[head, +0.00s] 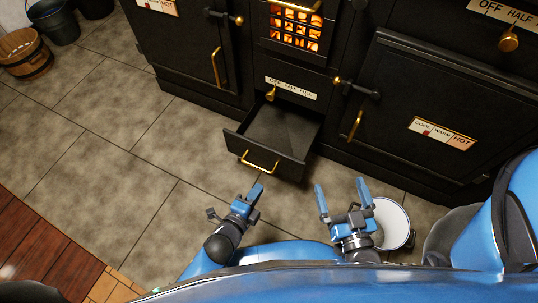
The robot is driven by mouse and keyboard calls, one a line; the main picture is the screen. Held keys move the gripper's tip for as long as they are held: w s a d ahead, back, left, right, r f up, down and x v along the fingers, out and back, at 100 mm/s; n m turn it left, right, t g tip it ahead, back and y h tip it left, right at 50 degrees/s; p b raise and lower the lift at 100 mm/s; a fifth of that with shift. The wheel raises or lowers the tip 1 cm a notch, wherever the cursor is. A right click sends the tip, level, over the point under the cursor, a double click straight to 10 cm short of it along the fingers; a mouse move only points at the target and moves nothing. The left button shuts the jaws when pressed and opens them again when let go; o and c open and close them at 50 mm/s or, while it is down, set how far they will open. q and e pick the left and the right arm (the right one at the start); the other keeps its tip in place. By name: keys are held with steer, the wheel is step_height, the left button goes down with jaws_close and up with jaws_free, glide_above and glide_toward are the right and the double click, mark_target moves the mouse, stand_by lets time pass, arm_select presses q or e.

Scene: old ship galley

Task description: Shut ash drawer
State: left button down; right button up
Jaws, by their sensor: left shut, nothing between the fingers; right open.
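The ash drawer (235,146) is black with a brass handle (259,164) on its front. It is pulled out of the black stove, below the firebox grate (294,28), and its visible inside looks empty. My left gripper (256,193) is shut and empty, a little in front of the drawer and apart from its handle. My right gripper (341,192) is open and empty, to the right of the drawer's front corner, its two fingers pointing toward the stove.
A white bucket (405,225) stands close to the right of my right gripper. Closed oven doors (400,85) flank the drawer, with brass handles sticking out. A wooden tub (27,58) and a dark bucket (54,22) stand far left. The tiled floor left of the drawer is clear.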

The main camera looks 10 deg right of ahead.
arm_select(q)
steer(key=m, duration=0.1)
steer(key=b, duration=0.4)
glide_toward(279, 155)
steer(key=x, duration=0.2)
steer(key=f+x, duration=0.1)
steer(key=x, duration=0.1)
steer(key=shift+w+d+f, duration=0.1)
steer(key=shift+w+d, duration=0.1)
steer(key=shift+w+d+b, duration=0.4)
steer(key=shift+w+d, duration=0.15)
steer(key=shift+w, duration=0.2)
arm_select(e)
step_height(279, 155, down, 5)
steer(key=shift+s+r, duration=0.1)
arm_select(q)
steer(key=shift+w, duration=0.1)
